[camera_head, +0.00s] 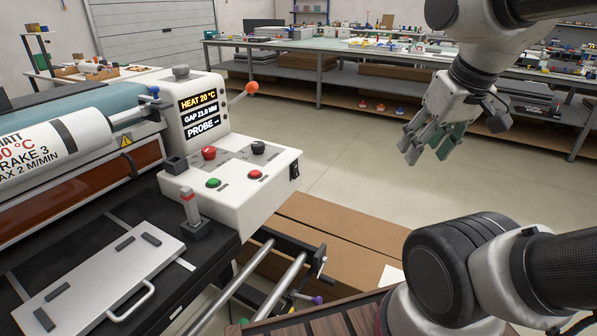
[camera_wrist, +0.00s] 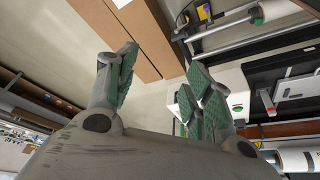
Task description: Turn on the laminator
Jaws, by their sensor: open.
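The laminator's white control box (camera_head: 225,130) stands at the left in the head view. Its display (camera_head: 198,114) reads HEAT 20 °C, a GAP value in MM and PROBE with dashes. On its sloped panel are a green button (camera_head: 213,183), a red button (camera_head: 255,174), a red knob (camera_head: 208,153) and a black knob (camera_head: 258,148). A black rocker switch (camera_head: 294,171) is on its right side face. My gripper (camera_head: 428,148) is open and empty in the air, well right of the box. In the wrist view my gripper (camera_wrist: 162,68) partly hides the control box.
A lever with an orange ball (camera_head: 252,87) rises behind the box. A grey post with a red band (camera_head: 190,205) and a metal plate with a handle (camera_head: 100,275) are in front. Brown cartons (camera_head: 345,225) lie on the floor. A long workbench (camera_head: 330,46) stands behind.

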